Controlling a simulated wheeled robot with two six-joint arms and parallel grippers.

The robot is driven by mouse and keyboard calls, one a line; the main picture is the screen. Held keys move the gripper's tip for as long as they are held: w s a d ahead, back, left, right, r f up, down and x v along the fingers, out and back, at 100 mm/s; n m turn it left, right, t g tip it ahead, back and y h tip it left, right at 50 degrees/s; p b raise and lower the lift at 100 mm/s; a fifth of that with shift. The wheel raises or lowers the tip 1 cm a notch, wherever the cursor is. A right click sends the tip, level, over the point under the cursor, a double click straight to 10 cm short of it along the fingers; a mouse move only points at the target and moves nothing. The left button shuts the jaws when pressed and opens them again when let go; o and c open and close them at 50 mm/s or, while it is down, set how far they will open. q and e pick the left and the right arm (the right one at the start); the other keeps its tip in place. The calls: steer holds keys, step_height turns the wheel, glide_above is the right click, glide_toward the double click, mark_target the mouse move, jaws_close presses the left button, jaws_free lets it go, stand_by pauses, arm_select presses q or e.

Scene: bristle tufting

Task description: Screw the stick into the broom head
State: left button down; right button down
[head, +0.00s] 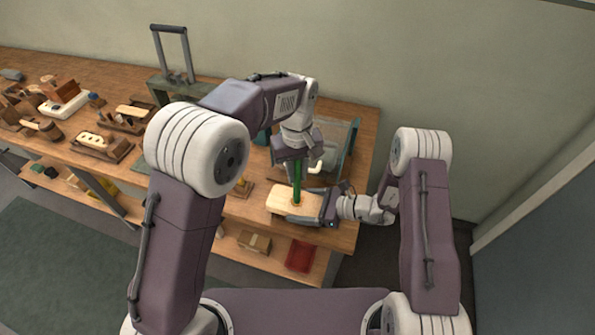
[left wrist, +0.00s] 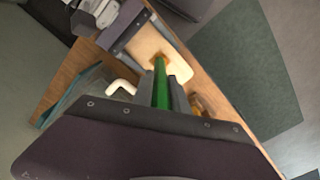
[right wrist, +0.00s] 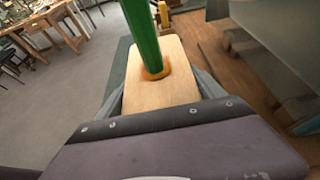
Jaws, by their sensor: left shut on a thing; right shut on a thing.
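The broom head (head: 283,199) is a pale wooden block with an orange-brown socket around its hole. It also shows in the left wrist view (left wrist: 147,43) and the right wrist view (right wrist: 165,92). My right gripper (head: 308,210) is shut on the broom head from the right. The green stick (head: 297,184) stands roughly upright with its lower end at the socket; it shows in the left wrist view (left wrist: 161,85) and the right wrist view (right wrist: 141,25). My left gripper (head: 297,160) is above, shut on the stick. How deep the stick sits in the socket cannot be told.
The wooden workbench (head: 235,207) runs along the wall, with several brushes and wooden blocks at the left. A teal-sided bin (head: 350,140) with a white hooked part stands behind the grippers. A red tray (head: 300,256) and a cardboard box (head: 254,241) are on the lower shelf.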

arm_select(q)
steer(key=m, duration=0.6)
steer(key=shift+a, duration=0.1)
steer(key=m, duration=1)
steer(key=shift+w, duration=0.1)
steer(key=m, duration=1.2)
steer(key=shift+w+f+m, duration=0.1)
steer(key=shift+m, duration=0.2)
steer(key=c, duration=1.3)
jaws_free()
step_height(320, 180, up, 4)
steer(key=shift+r, duration=0.25)
